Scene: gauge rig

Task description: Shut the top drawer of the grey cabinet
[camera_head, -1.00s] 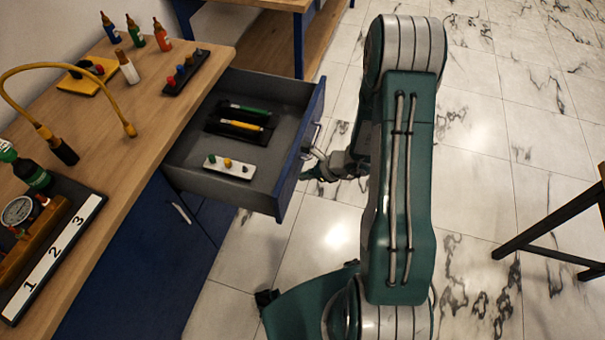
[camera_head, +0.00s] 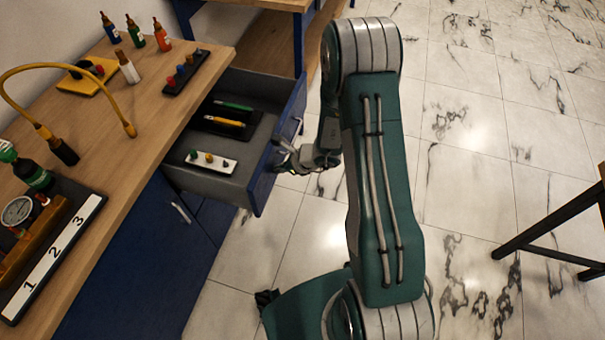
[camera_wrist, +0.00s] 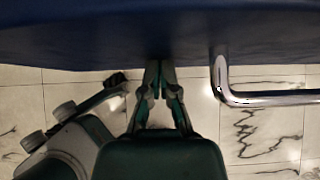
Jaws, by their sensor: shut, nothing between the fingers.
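The top drawer (camera_head: 262,170) has a blue front and a grey inside, and stands partly out of a blue cabinet (camera_head: 135,260) with a wooden top; I see no grey cabinet body. My gripper (camera_head: 283,158) is at the outer face of the drawer front, beside its metal handle. In the wrist view the shut, empty fingers (camera_wrist: 159,68) point at the blue drawer front (camera_wrist: 120,35), with their tips at or very near its lower part. The chrome handle (camera_wrist: 265,99) is to their right, not between them.
A dark-legged table (camera_head: 550,225) stands right. The marble floor between is clear.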

